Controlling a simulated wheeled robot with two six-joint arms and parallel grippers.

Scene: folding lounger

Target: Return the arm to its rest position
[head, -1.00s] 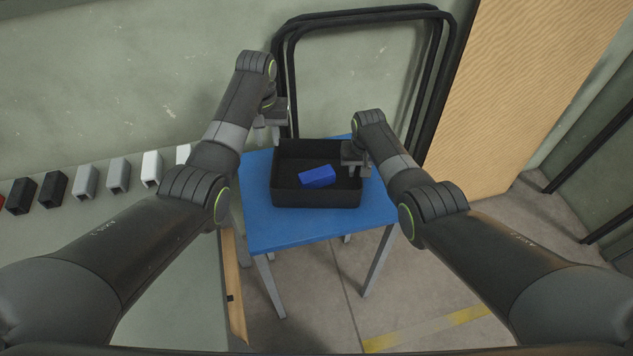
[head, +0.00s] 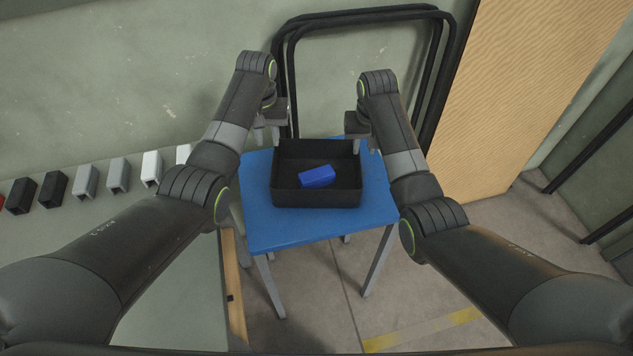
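My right gripper (head: 362,143) is at the back right corner of the black bin, above its rim. It holds nothing that I can see, and its fingers look apart. My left gripper (head: 267,134) hangs at the back left of the bin, near the stool's back left edge. It looks empty, with a gap between its fingers. A blue block (head: 317,176) lies inside the black bin (head: 318,197), clear of both grippers. The bin sits on a blue stool (head: 290,231).
Several channel-shaped blocks, among them a black one (head: 53,189), a grey one (head: 118,174) and a white one (head: 152,168), stand in a row at left. A folded black tube frame (head: 365,14) leans on the wall behind the stool. A wooden panel (head: 520,90) stands at right.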

